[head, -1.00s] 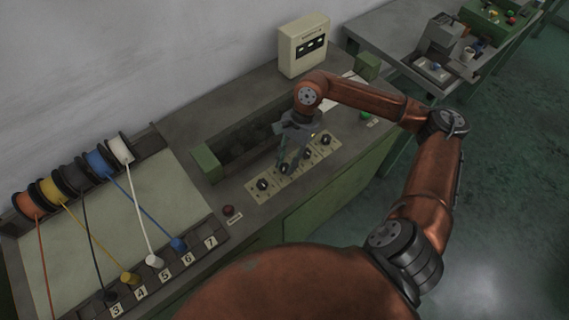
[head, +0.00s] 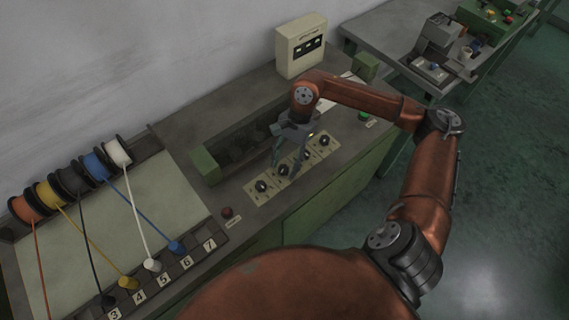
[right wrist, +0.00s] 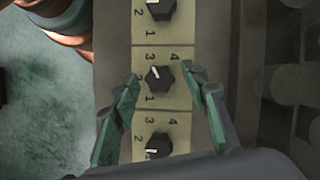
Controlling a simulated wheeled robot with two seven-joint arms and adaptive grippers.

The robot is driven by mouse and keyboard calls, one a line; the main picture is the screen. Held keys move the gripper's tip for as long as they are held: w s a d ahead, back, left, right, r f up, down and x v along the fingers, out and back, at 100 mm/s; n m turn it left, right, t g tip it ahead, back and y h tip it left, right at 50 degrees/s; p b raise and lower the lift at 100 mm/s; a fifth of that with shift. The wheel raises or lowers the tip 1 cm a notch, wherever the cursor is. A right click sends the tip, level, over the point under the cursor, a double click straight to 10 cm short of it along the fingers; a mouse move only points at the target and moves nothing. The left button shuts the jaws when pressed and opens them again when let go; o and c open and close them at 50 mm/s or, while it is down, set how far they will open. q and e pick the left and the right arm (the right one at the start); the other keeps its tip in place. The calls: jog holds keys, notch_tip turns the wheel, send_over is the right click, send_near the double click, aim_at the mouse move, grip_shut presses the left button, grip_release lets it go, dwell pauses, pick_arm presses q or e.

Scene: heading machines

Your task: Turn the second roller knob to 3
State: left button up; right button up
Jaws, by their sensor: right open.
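A row of several black roller knobs on pale plates runs along the machine's front. The second knob from the left (head: 283,170) is under my right gripper (head: 286,168). In the right wrist view this knob (right wrist: 159,78) sits between the two open fingertips (right wrist: 160,76), with a gap on each side. Its white mark points left and slightly up. The 1, 3 and 4 on its plate show; the left finger partly covers the left side. A neighbouring knob (right wrist: 158,146) and another knob (right wrist: 160,9) show below and above it. My left gripper is out of view.
A red button (head: 227,212) lies left of the knobs and a green button (head: 364,116) right of them. A dark trough (head: 240,145) runs behind the plates. A cream box (head: 301,46) stands at the back. Wire spools (head: 71,180) are at the left.

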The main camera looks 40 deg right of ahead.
jog(key=shift+d+r, duration=0.1)
jog(key=shift+r, duration=0.1)
jog(key=v, duration=1.1)
jog(key=shift+r, duration=0.3)
jog(key=shift+w, duration=0.15)
